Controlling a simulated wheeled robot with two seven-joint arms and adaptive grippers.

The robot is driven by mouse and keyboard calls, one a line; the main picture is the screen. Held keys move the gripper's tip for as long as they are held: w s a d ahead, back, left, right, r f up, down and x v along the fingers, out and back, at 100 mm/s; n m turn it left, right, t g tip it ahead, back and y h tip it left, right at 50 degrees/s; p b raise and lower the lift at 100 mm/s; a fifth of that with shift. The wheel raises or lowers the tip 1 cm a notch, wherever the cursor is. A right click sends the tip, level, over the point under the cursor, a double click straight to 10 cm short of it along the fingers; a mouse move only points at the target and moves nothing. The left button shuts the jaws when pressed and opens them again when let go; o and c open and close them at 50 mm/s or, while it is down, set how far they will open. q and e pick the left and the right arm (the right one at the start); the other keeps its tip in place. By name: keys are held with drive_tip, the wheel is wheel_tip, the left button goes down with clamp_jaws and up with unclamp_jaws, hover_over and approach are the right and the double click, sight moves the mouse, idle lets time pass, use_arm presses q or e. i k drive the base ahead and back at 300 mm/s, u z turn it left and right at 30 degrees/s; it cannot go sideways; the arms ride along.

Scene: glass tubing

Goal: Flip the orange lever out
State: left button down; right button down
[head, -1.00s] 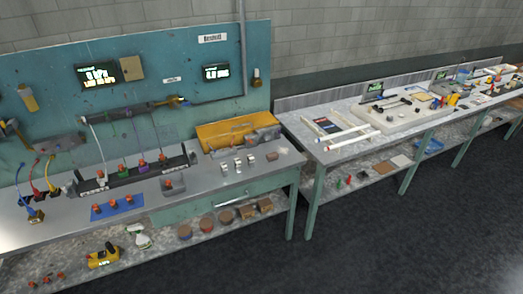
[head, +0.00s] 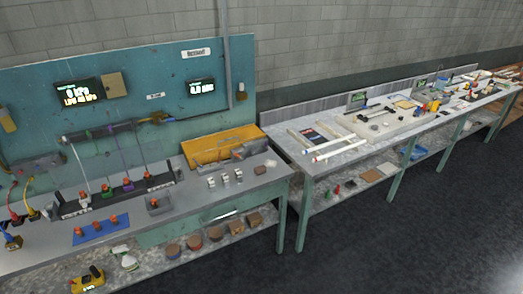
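No lever can be told apart with certainty at this distance. Small orange-red knobs (head: 127,182) stand along a black rack (head: 72,209) on the near bench, with thin tubes rising behind them. Another orange-red knob (head: 154,201) sits on a small grey block right of the rack's front. Several similar orange-red pieces stand on a blue mat (head: 115,224) in front of the rack. Whether any of these is the orange lever, and its position, is too small to tell. Neither of my grippers is in view.
The near bench (head: 262,180) backs onto a teal panel (head: 150,70) with displays. A yellow tray (head: 195,151) and small metal pieces (head: 225,178) stand at its right. A second bench (head: 300,150) with several items extends right. Dark floor (head: 390,240) lies open in front.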

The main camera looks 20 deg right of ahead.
sight(241, 158)
drive_tip(key=z, duration=0.7)
drive_tip(key=i, duration=1.5)
drive_tip(key=u, duration=0.75)
drive_tip(key=i, duration=0.4)
drive_tip(key=u, duration=0.3)
